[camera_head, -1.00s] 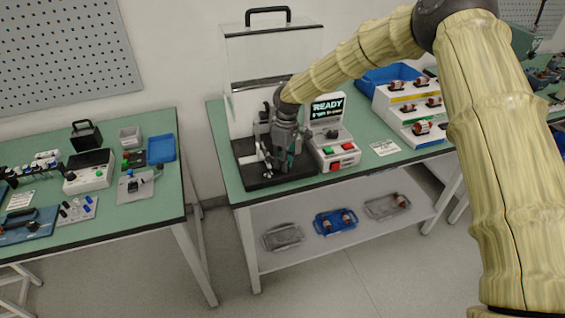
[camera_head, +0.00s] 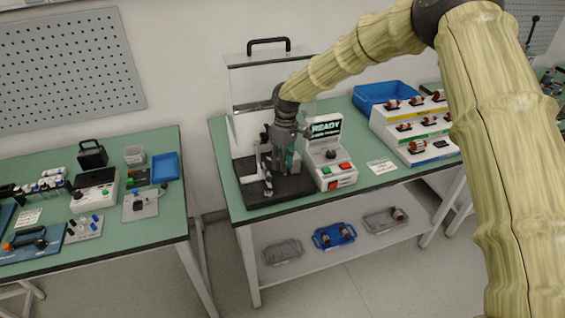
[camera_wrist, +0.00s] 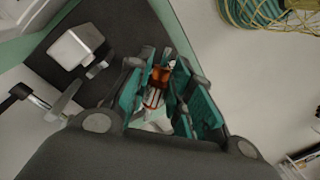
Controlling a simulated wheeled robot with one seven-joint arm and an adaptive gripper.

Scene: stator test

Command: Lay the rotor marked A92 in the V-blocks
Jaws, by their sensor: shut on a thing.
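My gripper (camera_head: 287,165) hangs over the black base of the test stand (camera_head: 262,198), in front of the clear guard. In the wrist view its teal-padded fingers (camera_wrist: 160,88) are shut on a rotor (camera_wrist: 157,94), with a copper-orange winding and a pale, dark-striped core. The rotor's marking cannot be read. A light piece shows just below the rotor. I cannot tell whether the rotor touches anything there. The V-blocks cannot be made out clearly, and my gripper covers part of the stand.
A control box (camera_head: 333,168) with a READY screen stands close to the right of my gripper. A clear guard with a black handle (camera_head: 268,43) is behind. A stepped rack (camera_head: 418,125) holds several rotors at right. A grey block (camera_wrist: 76,46) and metal lever are near my fingers.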

